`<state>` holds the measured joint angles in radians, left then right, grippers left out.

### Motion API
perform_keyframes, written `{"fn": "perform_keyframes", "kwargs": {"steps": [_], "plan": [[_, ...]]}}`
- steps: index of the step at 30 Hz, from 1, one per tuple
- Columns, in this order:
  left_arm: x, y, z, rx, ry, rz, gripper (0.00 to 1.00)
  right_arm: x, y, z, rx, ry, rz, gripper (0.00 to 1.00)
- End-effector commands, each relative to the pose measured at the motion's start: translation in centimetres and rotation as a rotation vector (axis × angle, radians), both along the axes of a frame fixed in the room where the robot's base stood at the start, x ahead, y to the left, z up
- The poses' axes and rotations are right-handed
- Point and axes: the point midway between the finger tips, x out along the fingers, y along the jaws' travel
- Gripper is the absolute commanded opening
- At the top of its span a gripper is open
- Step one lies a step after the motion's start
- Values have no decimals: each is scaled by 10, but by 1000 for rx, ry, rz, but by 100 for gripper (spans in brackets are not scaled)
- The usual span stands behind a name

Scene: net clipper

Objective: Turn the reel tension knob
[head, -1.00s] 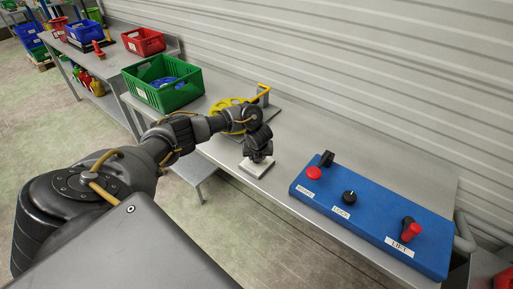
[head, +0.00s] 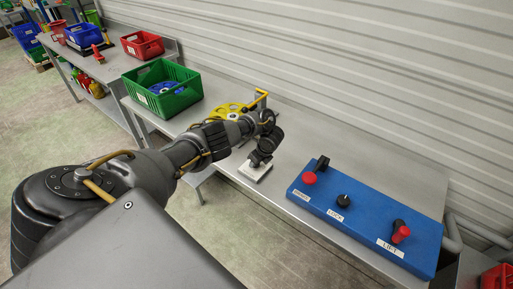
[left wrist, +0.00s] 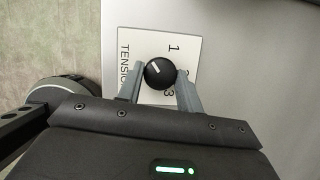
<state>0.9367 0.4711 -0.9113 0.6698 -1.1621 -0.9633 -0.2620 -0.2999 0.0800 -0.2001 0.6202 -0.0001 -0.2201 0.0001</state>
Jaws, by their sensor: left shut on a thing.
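The tension knob (left wrist: 159,73) is round and black with a white pointer line. It sits on a white plate (left wrist: 125,42) printed "TENSION", with 1, 3 and a partly covered number between them. The pointer tilts toward the upper left in the left wrist view. My left gripper (left wrist: 160,75) is shut on the knob, one finger on each side. In the head view the white plate (head: 255,175) lies near the bench's front edge, under my left gripper (head: 256,163), which hides the knob there. My right gripper is not in view.
A yellow reel (head: 229,110) and yellow arm stand behind my left forearm. A green crate (head: 182,107) is at the left of the bench.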

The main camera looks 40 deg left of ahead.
Motion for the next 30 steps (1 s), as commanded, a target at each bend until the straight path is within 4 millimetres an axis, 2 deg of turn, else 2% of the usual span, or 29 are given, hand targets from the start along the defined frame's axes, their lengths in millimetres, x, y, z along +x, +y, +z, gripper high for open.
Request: {"fn": "perform_keyframes", "kwargs": {"steps": [17, 18, 22, 23, 30], "plan": [[1, 2, 2, 5, -3, 38, 13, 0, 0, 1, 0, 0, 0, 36], [1, 2, 2, 5, -3, 38, 37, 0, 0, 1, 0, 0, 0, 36], [1, 2, 1, 4, -3, 37, 54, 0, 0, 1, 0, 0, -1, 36], [1, 2, 1, 3, -2, 36, 57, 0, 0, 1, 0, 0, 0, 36], [1, 1, 1, 1, -1, 34, 57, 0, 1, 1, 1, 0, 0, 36]]}}
